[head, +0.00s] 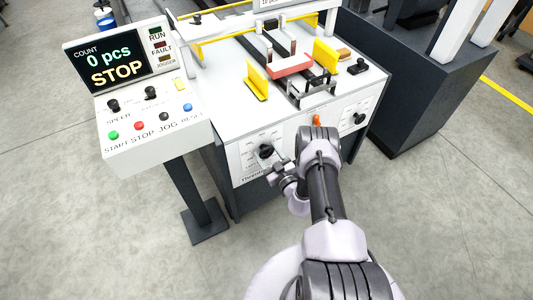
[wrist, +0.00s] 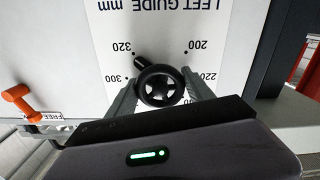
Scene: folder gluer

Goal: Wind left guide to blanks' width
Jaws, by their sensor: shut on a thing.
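The left guide knob (wrist: 161,86) is a black handwheel on a white dial plate, shown upside down in the wrist view. Its stub points up-left, close to the 320 mark. My gripper (wrist: 160,92) is shut on the knob, one grey finger on each side of its rim. In the head view the knob (head: 266,151) is on the machine's front, with my gripper (head: 282,172) at its lower right. The yellow left guide (head: 256,80) stands on the machine top, left of the reddish blanks (head: 290,66); a gap shows between them.
An orange lever (wrist: 20,100) is beside a FREE label; it also shows in the head view (head: 316,119). A second knob (head: 358,118) is further right. The control panel (head: 140,95) at left reads 0 pcs and STOP. A yellow right guide (head: 325,55) stands right of the blanks.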

